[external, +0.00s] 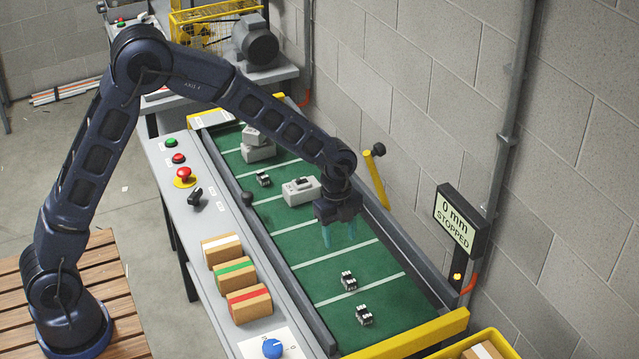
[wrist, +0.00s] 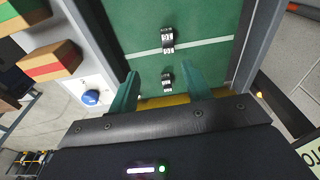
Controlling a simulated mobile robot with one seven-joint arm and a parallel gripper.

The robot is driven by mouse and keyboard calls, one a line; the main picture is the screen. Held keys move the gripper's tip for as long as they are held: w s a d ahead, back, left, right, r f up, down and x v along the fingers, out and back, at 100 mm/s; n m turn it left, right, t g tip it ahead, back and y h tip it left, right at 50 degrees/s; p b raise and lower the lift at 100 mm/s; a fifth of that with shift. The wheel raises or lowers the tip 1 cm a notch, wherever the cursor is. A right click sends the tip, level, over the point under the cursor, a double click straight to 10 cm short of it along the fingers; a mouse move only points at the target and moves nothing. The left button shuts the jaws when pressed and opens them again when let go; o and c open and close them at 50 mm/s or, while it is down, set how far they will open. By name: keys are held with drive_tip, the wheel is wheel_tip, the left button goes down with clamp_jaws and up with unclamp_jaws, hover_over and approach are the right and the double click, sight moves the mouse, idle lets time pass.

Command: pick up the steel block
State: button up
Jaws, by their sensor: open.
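No plain steel block stands out; I cannot tell which belt item it is. Two small silver-and-black blocks lie on the green belt, one near a white line (external: 349,280) and one nearer the yellow end bar (external: 364,315). Both show in the wrist view, the first higher up (wrist: 167,40), the second between my fingers in the picture (wrist: 167,80). A third small block (external: 263,179) lies further back. A larger grey box (external: 301,190) sits behind my gripper. My gripper (external: 339,238) is open and empty, pointing down above the belt, apart from the small blocks.
The green belt (external: 310,240) has raised side rails. Stacked grey boxes (external: 258,152) stand at its back. Cartons (external: 235,277) line the left ledge with a blue knob (external: 272,348). A sign (external: 459,220) reading "0 mm STOPPED" stands at right. A yellow-black lever (external: 375,165) rises beside the belt.

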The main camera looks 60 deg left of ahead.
sight(349, 275)
drive_tip(key=shift+m, duration=0.4)
drive_tip(key=f, duration=0.4)
drive_tip(key=w+d+f, duration=0.1)
drive_tip(key=f, duration=0.4)
drive_tip(key=d+f, duration=0.1)
drive_tip(key=f, duration=0.4)
drive_tip(key=shift+w+d, duration=0.1)
drive_tip(key=shift+w, duration=0.3)
drive_tip(key=c, duration=1)
clamp_jaws()
drive_tip(key=shift+r, duration=0.15)
